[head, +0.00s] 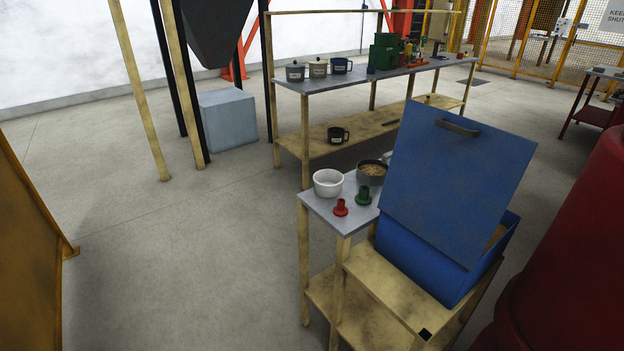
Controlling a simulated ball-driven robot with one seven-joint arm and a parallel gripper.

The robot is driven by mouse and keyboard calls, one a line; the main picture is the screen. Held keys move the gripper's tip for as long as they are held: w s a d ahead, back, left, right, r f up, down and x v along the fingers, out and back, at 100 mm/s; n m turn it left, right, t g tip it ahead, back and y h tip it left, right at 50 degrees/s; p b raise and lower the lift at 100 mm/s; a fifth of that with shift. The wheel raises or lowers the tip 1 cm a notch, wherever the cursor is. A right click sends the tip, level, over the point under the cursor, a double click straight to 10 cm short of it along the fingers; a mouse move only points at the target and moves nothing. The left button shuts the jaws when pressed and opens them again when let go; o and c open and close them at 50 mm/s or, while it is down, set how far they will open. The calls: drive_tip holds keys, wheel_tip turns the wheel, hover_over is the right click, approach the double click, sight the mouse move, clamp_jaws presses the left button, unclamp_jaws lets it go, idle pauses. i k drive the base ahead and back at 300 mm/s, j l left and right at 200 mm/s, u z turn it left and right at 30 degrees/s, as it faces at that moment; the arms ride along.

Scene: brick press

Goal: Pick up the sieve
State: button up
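A round, dark-rimmed vessel with a tan, grainy inside (372,172) sits on the small grey-topped table (322,206), near its back edge. It looks like the sieve, but I cannot tell whether the tan is mesh or material in it. A light grey piece beside its upper right may be its handle; the raised blue lid hides part of that side. My gripper is not in view.
A white bowl (328,182), a red funnel-like piece (340,207) and a green one (363,196) stand near the vessel. A blue bin (425,268) with its lid (455,175) raised blocks the right. Labelled pots stand on the long bench (350,84). Floor at left is clear.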

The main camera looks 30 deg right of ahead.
sight(372, 173)
drive_tip(key=i+u, duration=0.4)
drive_tip(key=i, duration=0.75)
drive_tip(key=i+j, duration=0.1)
drive_tip(key=i, duration=1.75)
drive_tip(key=i+z, duration=0.1)
drive_tip(key=i, duration=0.4)
drive_tip(key=i+j+z, duration=0.1)
drive_tip(key=i, duration=0.45)
drive_tip(key=i+j+z, duration=0.1)
drive_tip(key=i, duration=0.4)
